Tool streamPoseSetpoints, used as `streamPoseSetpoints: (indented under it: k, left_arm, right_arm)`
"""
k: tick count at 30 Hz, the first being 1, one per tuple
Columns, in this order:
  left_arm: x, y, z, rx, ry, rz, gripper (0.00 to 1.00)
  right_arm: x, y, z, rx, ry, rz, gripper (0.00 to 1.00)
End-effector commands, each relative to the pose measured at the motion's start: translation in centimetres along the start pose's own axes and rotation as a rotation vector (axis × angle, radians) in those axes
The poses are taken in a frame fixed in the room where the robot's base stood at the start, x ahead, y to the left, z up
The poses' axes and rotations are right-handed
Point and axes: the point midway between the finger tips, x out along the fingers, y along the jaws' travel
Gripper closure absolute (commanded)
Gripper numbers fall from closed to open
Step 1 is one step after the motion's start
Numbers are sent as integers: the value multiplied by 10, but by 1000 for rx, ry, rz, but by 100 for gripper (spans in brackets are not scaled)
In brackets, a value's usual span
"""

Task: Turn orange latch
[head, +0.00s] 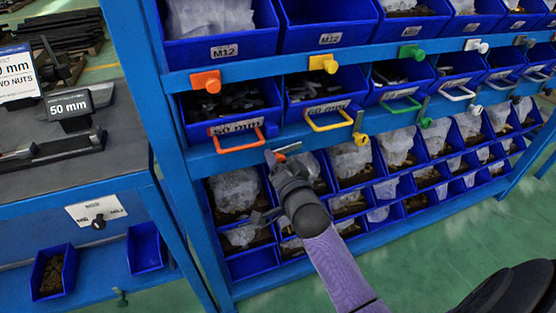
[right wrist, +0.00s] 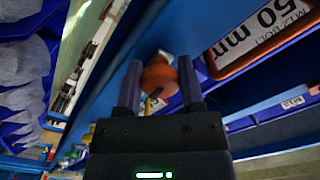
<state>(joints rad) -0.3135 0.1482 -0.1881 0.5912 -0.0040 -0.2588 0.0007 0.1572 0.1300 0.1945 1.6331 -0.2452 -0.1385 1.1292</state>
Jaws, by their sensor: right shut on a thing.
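The orange latch (head: 291,148) sits on the blue rail just below and to the right of the 50 mm bin's orange handle (head: 238,141). My right gripper (head: 276,157) is at this rail, reaching up from below, and covers most of the latch in the head view. In the right wrist view the rounded orange latch (right wrist: 158,76) lies between the two dark fingers of my right gripper (right wrist: 158,88), which is shut on it. The latch's exact turn angle is hard to tell. My left gripper is not in view.
Another orange latch (head: 206,82) is on the rail above. Yellow (head: 360,138) and green (head: 425,122) latches follow to the right. Blue bins with bagged parts (head: 234,190) sit below my gripper. A grey bench (head: 60,172) stands at left. Green floor (head: 450,255) is open at right.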

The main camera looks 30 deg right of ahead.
Motion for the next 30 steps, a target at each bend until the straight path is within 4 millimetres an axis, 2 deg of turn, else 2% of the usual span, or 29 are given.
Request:
streamPoseSetpoints:
  k: [8,30]
  left_arm:
    - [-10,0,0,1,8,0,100]
    - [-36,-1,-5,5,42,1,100]
  right_arm:
    - [0,-2,-3,-142,3,0,100]
    - [0,-1,-3,-838,5,0,100]
